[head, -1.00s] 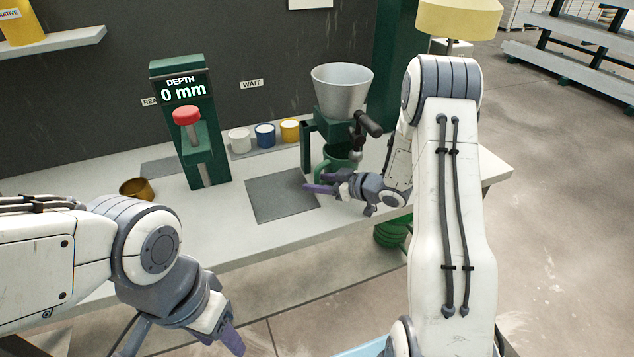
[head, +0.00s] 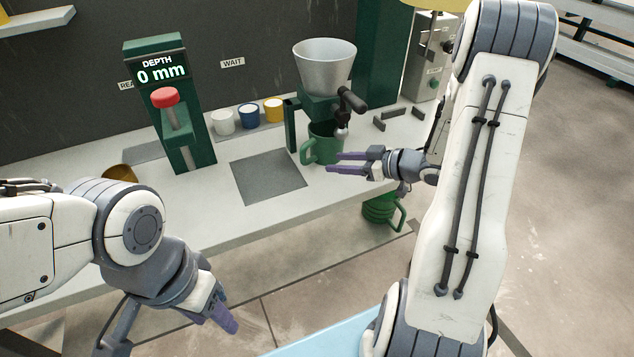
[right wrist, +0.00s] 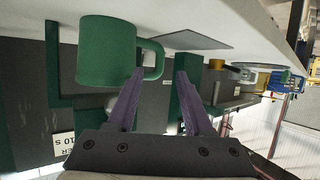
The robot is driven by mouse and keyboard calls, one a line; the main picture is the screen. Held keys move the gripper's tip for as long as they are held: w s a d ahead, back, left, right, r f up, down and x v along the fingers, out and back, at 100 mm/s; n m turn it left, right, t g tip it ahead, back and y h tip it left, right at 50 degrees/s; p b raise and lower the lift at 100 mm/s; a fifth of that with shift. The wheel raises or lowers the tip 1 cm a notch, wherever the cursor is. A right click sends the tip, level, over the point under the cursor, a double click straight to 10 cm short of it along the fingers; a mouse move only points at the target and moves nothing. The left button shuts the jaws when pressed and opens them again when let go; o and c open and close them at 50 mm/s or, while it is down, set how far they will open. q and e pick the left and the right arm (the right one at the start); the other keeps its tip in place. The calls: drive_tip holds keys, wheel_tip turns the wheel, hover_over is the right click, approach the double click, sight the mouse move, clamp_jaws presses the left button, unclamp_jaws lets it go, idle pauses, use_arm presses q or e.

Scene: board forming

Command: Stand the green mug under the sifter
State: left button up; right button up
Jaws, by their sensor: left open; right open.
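The green mug (head: 324,148) stands upright on the bench directly below the sifter (head: 325,68), a grey bowl on a dark green stand with a black-handled lever. Its handle points left in the head view. The mug also shows large, upside down, in the right wrist view (right wrist: 105,52). My right gripper (head: 332,163) is open and empty, its purple fingers in front of the mug's lower right side. In the right wrist view one finger overlaps the handle's edge; I cannot tell whether they touch. My left gripper (head: 228,318) is open, low at the front, away from the bench.
A dark square plate (head: 268,177) lies left of the mug. A press with a red knob (head: 165,97) reads 0 mm. White, blue and yellow cups (head: 248,116) stand behind. A green handled vessel (head: 380,209) is below the bench edge. A brass cup (head: 120,173) is at left.

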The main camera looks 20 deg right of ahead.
drive_tip(key=w+a+r+g+h, duration=0.1)
drive_tip(key=a+r+h, duration=0.15)
drive_tip(key=a, duration=0.35)
drive_tip(key=a+r+g+h, duration=0.2)
drive_tip(key=a+h, duration=0.2)
drive_tip(key=a, duration=0.2)
drive_tip(key=s+a+g, duration=0.4)
drive_tip(key=s+a, duration=0.2)
drive_tip(key=s, duration=0.8)
drive_tip(key=s+a+r+g, duration=0.1)
drive_tip(key=s+a+g, duration=0.2)
drive_tip(key=s, duration=1.1)
drive_tip(key=a, duration=0.3)
drive_tip(key=shift+s+a+r+g, duration=0.15)
drive_tip(key=shift+s+r+g, duration=0.15)
drive_tip(key=shift+s+g, duration=0.1)
